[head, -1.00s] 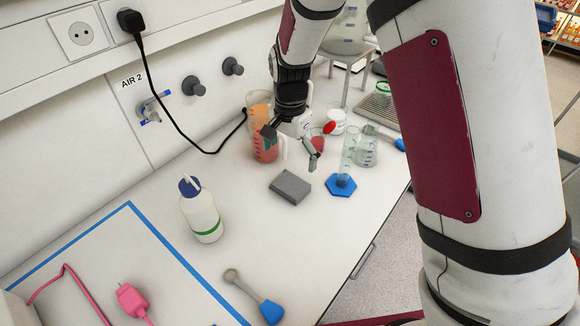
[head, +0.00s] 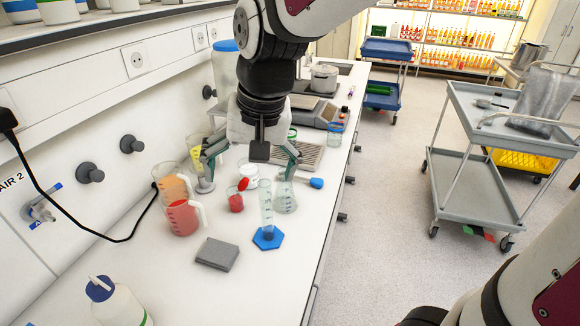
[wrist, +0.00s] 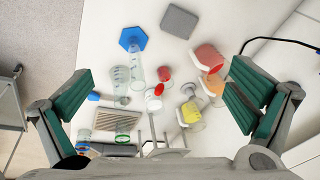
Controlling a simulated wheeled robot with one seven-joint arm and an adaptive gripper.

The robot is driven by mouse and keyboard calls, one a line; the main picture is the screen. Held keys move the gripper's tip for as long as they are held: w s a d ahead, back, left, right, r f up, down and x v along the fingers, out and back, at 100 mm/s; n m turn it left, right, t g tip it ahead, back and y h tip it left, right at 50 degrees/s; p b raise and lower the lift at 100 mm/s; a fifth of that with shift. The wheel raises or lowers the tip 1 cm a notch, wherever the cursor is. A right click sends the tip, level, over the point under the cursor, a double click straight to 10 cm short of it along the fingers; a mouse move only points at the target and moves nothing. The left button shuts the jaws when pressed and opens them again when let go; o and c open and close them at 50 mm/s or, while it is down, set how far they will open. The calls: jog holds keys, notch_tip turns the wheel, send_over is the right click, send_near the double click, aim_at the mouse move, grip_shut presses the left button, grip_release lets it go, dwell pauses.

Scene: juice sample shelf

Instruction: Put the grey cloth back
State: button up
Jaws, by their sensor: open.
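A flat grey folded block (head: 217,254), which looks like the grey cloth, lies on the white bench in front of the jugs. It also shows at the top of the wrist view (wrist: 180,21). A second grey, thin, draped sheet (head: 541,97) hangs over the handle of a trolley at the right; I cannot tell whether it is cloth or plastic. My gripper (head: 249,166) is open and empty above the glassware, farther along the bench than the grey block. Its two green-padded fingers stand wide apart in the wrist view (wrist: 160,104).
Jugs with red (head: 183,217) and orange (head: 172,186) liquid stand beside the grey block. A measuring cylinder on a blue foot (head: 267,238) and a flask (head: 285,198) stand near my gripper. A white bottle (head: 120,305) is nearer. A grey trolley (head: 462,190) stands across the floor.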

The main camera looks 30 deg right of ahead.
jog(key=s+d+r+n+t, duration=0.1)
jog(key=s+d+r+n, duration=0.1)
jog(key=s, duration=0.4)
jog(key=s+d+r+n+t+h, duration=0.1)
jog(key=s+d+r+n, duration=0.1)
jog(key=s, duration=0.5)
jog(key=shift+s+d+r+t, duration=0.2)
jog(key=shift+d+r+t, duration=0.15)
jog(key=shift+d, duration=0.2)
